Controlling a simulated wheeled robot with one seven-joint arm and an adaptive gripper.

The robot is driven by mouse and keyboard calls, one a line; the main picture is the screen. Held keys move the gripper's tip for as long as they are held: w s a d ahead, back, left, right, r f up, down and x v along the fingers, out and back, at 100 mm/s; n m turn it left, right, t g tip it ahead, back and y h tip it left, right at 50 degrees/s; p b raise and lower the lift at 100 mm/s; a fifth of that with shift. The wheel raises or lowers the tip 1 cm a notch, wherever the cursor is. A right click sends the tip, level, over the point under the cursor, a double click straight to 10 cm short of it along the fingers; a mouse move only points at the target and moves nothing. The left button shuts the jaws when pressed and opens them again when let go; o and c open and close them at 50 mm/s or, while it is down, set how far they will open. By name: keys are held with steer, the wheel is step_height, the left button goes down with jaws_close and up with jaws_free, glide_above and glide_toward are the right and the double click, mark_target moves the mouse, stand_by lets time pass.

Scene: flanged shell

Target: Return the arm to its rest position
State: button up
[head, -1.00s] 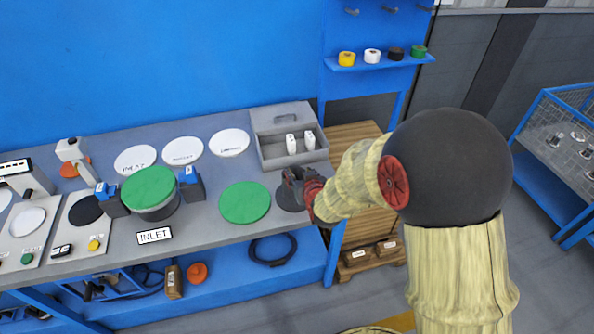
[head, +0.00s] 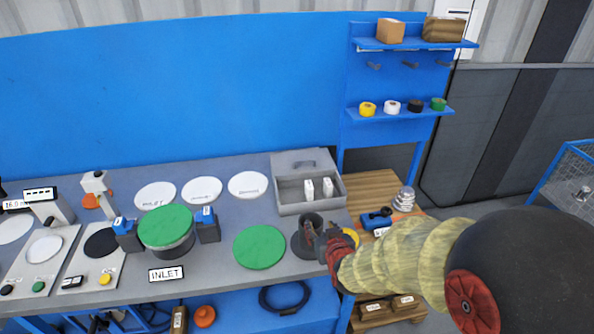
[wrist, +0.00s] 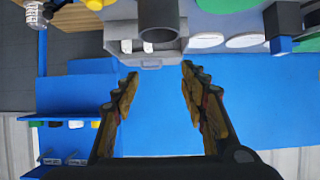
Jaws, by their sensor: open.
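My gripper (head: 322,243) is at the right end of the grey workbench (head: 218,268) in the head view. It is open and empty. It overlaps the right side of a dark grey cylinder on a round flange (head: 300,247); I cannot tell whether they touch. In the wrist view my two fingers (wrist: 160,72) stand apart with nothing between them. A dark grey cylinder (wrist: 159,22) also shows there, beyond the fingertips. My arm reaches in from the right, with its big dark joint at the lower right of the head view.
A grey bin with two white items (head: 310,207) stands behind the gripper. A green disc (head: 259,247) lies to the left. A green-topped round part (head: 166,228) sits between blue blocks. A wooden surface (head: 370,190) with a blue tool (head: 376,219) is to the right.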

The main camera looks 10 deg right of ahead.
steer(key=shift+f, duration=0.1)
steer(key=s+f+g, duration=0.3)
steer(key=s+f, duration=0.2)
steer(key=f, duration=0.1)
steer(key=s+r+g, duration=0.1)
steer(key=s+g, duration=0.3)
steer(key=s, duration=0.5)
steer(key=s+f+v, duration=0.1)
steer(key=s+v, duration=0.2)
steer(key=v, duration=2.2)
steer(key=shift+d+f, duration=0.3)
steer(key=shift+c, duration=0.3)
